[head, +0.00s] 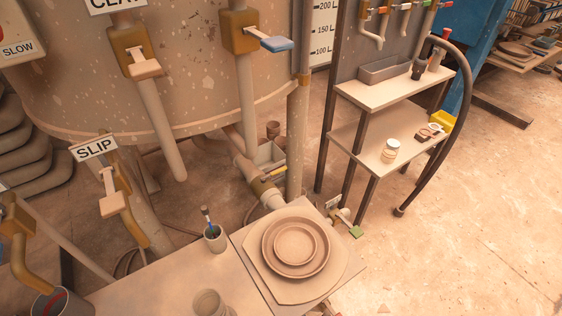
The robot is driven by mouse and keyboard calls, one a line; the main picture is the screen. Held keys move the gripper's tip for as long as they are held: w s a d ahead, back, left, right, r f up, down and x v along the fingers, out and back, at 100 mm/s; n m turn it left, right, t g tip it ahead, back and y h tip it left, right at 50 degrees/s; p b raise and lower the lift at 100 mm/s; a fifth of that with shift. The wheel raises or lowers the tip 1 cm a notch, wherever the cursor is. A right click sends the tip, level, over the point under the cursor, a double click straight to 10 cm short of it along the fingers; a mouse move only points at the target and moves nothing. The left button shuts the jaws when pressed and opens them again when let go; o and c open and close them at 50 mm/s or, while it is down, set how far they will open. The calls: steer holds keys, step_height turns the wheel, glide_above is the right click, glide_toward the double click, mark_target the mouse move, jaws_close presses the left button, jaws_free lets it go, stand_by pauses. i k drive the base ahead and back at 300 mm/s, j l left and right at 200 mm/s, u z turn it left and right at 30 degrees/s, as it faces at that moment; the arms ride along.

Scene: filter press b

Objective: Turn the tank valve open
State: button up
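The large speckled tank (200,90) fills the upper left of the head view. Several brass valves are on or near it. One has a blue lever (277,44) pointing right, across its vertical pipe. One under a partly cut-off sign has a beige lever (145,68). One by the SLIP sign (94,148) has a beige lever (112,205). A low valve with a yellow lever (273,174) sits on the pipe under the tank. No label clearly marks which one is the tank valve. My gripper is not in view.
A table (165,275) in front holds a board with stacked round plates (296,247), a cup with a brush (215,237) and a jar (208,304). A green-handled valve (352,230) is by its right corner.

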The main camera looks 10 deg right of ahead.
mark_target(262, 179)
steer(key=i+l+u, duration=0.2)
steer(key=l, duration=0.35)
steer(key=i+l+u, duration=0.15)
steer(key=l, duration=0.45)
steer(key=i+l+u, duration=0.2)
steer(key=l, duration=0.4)
steer(key=l+u, duration=0.2)
steer(key=l, duration=0.4)
steer(key=i+l+u, duration=0.3)
steer(key=i+l, duration=0.2)
steer(key=l, duration=0.3)
steer(key=i+l+u, duration=0.2)
steer(key=l, duration=0.2)
steer(key=i+l, duration=0.3)
steer(key=i, duration=0.15)
